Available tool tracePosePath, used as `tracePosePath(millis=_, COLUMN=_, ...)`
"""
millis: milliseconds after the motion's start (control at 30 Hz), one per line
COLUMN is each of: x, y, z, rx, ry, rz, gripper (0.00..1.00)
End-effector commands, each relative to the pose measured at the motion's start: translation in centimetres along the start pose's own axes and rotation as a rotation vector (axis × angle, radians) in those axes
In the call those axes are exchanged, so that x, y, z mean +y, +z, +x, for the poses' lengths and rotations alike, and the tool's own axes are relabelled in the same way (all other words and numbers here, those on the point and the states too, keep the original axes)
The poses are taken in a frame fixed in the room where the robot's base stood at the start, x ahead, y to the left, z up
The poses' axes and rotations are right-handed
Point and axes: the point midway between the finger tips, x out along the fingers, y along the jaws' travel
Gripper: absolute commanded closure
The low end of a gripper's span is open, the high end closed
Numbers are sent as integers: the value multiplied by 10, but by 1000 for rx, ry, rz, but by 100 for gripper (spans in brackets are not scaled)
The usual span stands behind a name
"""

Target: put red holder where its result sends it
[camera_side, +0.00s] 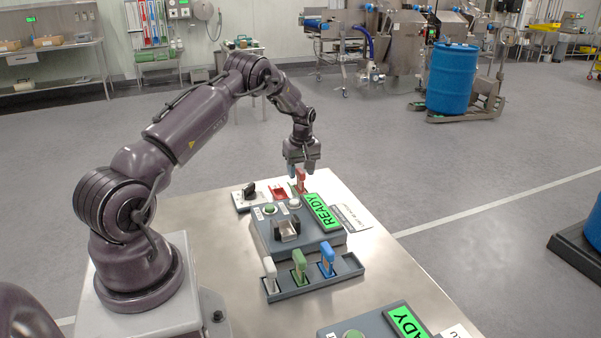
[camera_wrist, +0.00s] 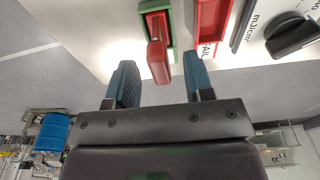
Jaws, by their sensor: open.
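The red holder (camera_side: 300,181) stands upright at the far edge of the table. In the wrist view the red holder (camera_wrist: 157,55) rises from a green-rimmed tray (camera_wrist: 171,28), apparently seated in it. A red tray (camera_side: 278,192) marked FAIL lies beside it and looks empty; the red tray (camera_wrist: 213,22) also shows in the wrist view. My gripper (camera_side: 301,170) points down just above the red holder. In the wrist view my gripper (camera_wrist: 156,72) is open, with one blue fingertip on each side of the holder and visible gaps. The green tray is mostly hidden in the side view.
A grey tester (camera_side: 327,244) with a green READY screen (camera_side: 322,212) and an empty-looking cradle (camera_side: 286,230) stands mid-table. A rack (camera_side: 312,284) in front holds white, green and blue holders. A black knob (camera_side: 250,189) is left of the red tray. Another READY unit (camera_side: 407,322) is nearest.

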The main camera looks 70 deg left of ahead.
Motion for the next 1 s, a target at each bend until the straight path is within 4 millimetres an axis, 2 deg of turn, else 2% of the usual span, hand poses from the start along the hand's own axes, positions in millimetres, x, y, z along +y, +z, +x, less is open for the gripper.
tracePosePath(millis=300, x=1, y=0, z=-70, rx=3, ry=3, rz=1, gripper=52)
tracePosePath(millis=500, x=0, y=0, z=-104, rx=1, ry=1, rz=1, gripper=52)
tracePosePath(millis=700, x=0, y=0, z=-118, rx=0, ry=0, rz=1, gripper=52)
tracePosePath(millis=1000, x=0, y=0, z=-119, rx=0, ry=0, rz=1, gripper=52)
